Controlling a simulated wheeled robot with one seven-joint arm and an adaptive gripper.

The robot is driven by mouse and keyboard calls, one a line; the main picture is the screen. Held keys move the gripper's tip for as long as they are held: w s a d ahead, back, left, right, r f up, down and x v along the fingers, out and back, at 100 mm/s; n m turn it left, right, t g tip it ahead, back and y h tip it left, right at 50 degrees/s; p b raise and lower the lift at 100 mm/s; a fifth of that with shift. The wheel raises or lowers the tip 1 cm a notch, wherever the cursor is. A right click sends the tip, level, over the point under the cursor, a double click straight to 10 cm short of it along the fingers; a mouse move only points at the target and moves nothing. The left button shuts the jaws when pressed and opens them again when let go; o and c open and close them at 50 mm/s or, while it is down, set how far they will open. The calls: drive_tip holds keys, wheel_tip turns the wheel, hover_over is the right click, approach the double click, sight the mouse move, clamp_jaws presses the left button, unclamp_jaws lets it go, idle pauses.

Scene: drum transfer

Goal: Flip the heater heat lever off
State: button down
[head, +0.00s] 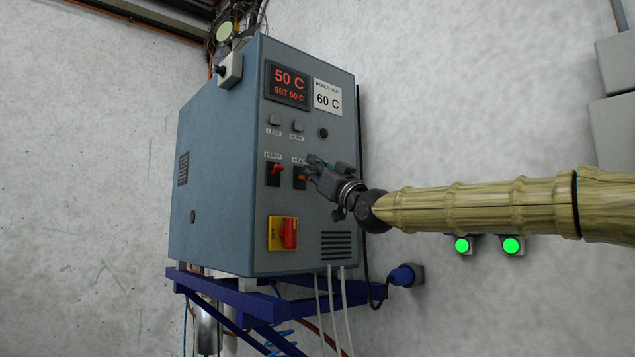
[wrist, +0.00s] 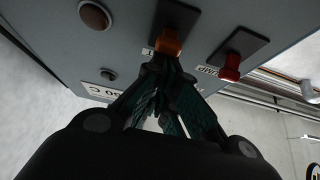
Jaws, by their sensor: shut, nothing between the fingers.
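The heater (head: 215,190) is a blue-grey box with its control panel facing me in the head view. The heat lever (head: 301,178) is orange, on a black plate under a label partly covered by my gripper. In the wrist view the orange heat lever (wrist: 169,42) is just beyond my fingertips. My gripper (head: 312,168) is shut and empty, its tips close in front of the heat lever. I cannot tell whether they touch it. The red pump lever (head: 277,169) is just left of it, and shows at right in the wrist view (wrist: 230,66).
The display (head: 288,84) reads 50 C, set 50 C; a card (head: 327,98) reads 60 C. A red rotary switch on a yellow plate (head: 283,234) is below the levers. The heater stands on a blue frame (head: 235,301).

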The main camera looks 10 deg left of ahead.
drive_tip(key=s+d+f+b, duration=0.4)
drive_tip(key=d+f+b, duration=0.1)
drive_tip(key=f+b, duration=0.2)
drive_tip(key=shift+s+f+t+y, duration=0.2)
drive_tip(key=shift+f+t+y, duration=0.1)
drive_tip(key=shift+f, duration=0.2)
idle(0.3)
idle(0.3)
drive_tip(key=shift+f, duration=0.1)
